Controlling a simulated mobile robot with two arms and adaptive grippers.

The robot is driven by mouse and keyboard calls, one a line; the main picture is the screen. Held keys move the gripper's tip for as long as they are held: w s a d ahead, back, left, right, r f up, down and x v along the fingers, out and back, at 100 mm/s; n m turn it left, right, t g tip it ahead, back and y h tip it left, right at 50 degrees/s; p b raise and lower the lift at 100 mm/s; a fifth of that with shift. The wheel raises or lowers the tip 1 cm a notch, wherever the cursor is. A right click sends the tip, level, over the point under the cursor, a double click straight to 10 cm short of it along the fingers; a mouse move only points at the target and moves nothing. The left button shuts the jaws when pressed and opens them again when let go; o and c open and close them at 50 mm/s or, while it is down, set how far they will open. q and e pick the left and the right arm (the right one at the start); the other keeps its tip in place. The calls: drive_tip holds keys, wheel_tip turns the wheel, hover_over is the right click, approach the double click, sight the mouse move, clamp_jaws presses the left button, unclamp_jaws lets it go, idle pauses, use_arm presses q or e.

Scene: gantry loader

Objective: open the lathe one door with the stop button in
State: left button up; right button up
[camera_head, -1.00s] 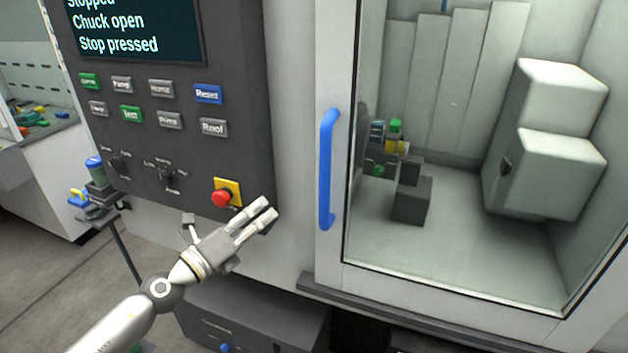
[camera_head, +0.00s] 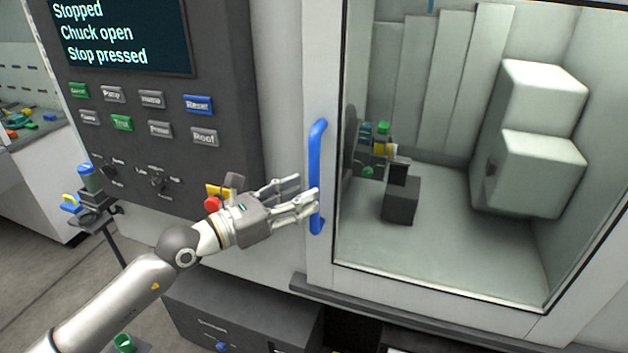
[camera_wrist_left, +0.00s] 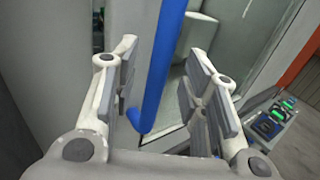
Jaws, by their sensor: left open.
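The lathe door (camera_head: 322,268) has a large window and a blue vertical handle (camera_head: 316,150) on its left side. The door looks closed. My left gripper (camera_head: 304,196) is open at the lower part of the handle. In the left wrist view the blue handle (camera_wrist_left: 163,65) runs between the two spread fingers (camera_wrist_left: 160,92), and I see no clear grip on it. The red stop button (camera_head: 211,204) on its yellow plate is partly hidden behind my gripper. The screen (camera_head: 120,38) reads "Stopped", "Chuck open", "Stop pressed". My right gripper is not in view.
The control panel (camera_head: 225,120) with several labelled buttons stands left of the door. A dark cabinet (camera_head: 240,318) is below. Inside the window are a dark block (camera_head: 401,202) and a pale housing (camera_head: 540,170). A bench with coloured parts (camera_head: 25,125) is at far left.

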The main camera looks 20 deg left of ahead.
use_arm(q)
drive_tip(key=shift+p+x, duration=0.55)
drive_tip(key=shift+x, duration=1.5)
drive_tip(key=shift+c, duration=0.2)
clamp_jaws()
